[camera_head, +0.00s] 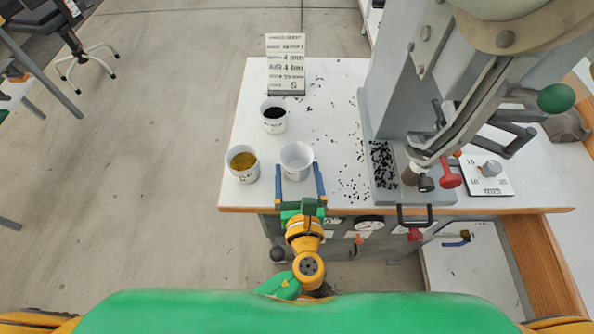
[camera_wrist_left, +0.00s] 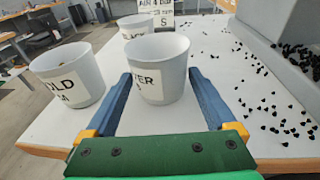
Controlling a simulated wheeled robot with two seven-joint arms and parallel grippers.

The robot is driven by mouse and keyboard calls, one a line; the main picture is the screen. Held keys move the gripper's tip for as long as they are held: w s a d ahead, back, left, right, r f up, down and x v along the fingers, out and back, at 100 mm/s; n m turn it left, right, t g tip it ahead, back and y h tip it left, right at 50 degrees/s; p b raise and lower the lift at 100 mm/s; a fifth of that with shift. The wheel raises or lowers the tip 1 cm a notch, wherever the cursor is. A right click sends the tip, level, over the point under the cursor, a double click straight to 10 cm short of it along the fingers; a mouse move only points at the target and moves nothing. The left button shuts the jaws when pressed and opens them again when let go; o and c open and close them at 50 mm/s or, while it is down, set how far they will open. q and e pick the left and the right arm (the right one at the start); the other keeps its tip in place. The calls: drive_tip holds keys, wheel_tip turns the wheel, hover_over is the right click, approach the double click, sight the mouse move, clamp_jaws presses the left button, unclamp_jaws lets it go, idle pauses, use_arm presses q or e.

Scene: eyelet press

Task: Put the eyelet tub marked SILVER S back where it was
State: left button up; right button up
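The white eyelet tub with a label ending in "VER" (camera_head: 297,160) stands upright on the white table near its front edge; it also shows in the left wrist view (camera_wrist_left: 160,65). Its inside looks pale grey. My left gripper (camera_head: 300,183) is open, one finger on each side of the tub's near part. In the left wrist view the fingertips (camera_wrist_left: 160,75) flank the tub with narrow gaps, and I see no clear grip. My right gripper is not in view.
A tub with gold contents (camera_head: 243,163) stands close left, and one with black contents (camera_head: 274,115) behind. A settings card (camera_head: 286,65) stands at the back. The grey press (camera_head: 400,90) stands right, with black eyelets scattered before it.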

use_arm(q)
drive_tip(key=shift+w+a, duration=0.2)
drive_tip(key=shift+s+d+r, duration=0.1)
drive_tip(key=shift+s+r, duration=0.05)
drive_tip(key=shift+s, duration=0.1)
drive_tip(key=s, duration=0.3)
drive_tip(key=s+r, duration=0.1)
drive_tip(key=s, duration=0.3)
drive_tip(key=s+d+r, duration=0.1)
drive_tip(key=s, duration=0.3)
drive_tip(key=shift+s+d+b, duration=0.1)
drive_tip(key=shift+s+b, duration=0.1)
drive_tip(key=shift+b, duration=0.15)
